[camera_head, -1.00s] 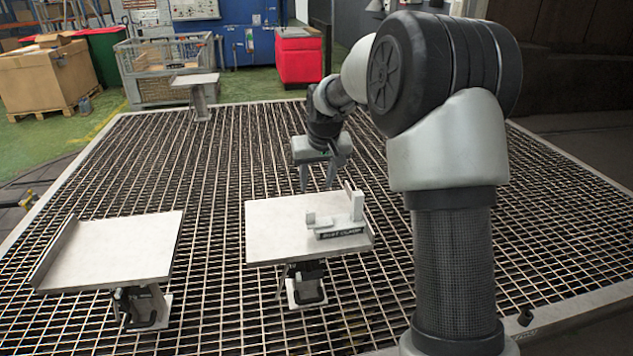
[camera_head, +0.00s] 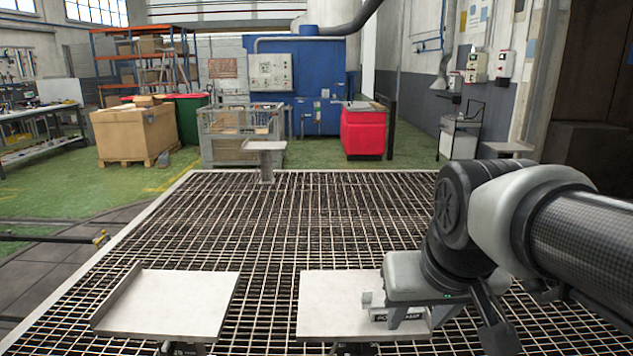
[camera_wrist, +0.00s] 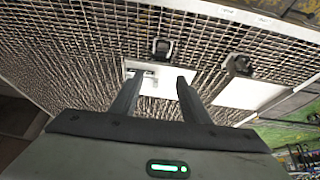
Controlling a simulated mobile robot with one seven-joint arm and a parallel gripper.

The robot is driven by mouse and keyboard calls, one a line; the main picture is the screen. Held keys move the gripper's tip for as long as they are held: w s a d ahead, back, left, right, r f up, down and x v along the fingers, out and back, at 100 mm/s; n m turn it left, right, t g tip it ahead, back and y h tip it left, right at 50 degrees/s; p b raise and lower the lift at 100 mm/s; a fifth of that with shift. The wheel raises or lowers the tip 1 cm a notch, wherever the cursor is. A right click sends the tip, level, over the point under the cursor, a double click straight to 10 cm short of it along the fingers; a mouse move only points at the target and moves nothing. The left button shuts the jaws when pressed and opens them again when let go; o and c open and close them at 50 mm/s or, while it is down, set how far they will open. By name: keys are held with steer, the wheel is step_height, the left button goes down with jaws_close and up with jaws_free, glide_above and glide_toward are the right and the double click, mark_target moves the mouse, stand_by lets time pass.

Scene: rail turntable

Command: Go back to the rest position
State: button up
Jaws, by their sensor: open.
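My gripper (camera_head: 447,325) is at the lower right of the head view, in front of the right-hand plate from this camera. In the wrist view my gripper (camera_wrist: 158,80) shows two dark fingers spread apart with nothing between them. The right-hand white plate (camera_head: 330,300) carries a small light-grey fixture with a black lettered label (camera_head: 380,315). My gripper hides part of that fixture and the plate's right side. The gripper appears to be above the plate and apart from it.
A second white plate (camera_head: 185,300) with a raised left edge stands at the lower left, empty. A third small plate (camera_head: 264,145) stands at the grating's far edge. The middle of the metal grating (camera_head: 290,225) is clear. A wire crate (camera_head: 215,140) and red cabinet (camera_head: 365,132) stand beyond.

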steer(key=s+f, duration=0.2)
steer(key=s, duration=0.4)
step_height(320, 180, up, 18)
steer(key=p, duration=1.7)
steer(key=shift+p, duration=0.4)
steer(key=shift+a+f, duration=0.1)
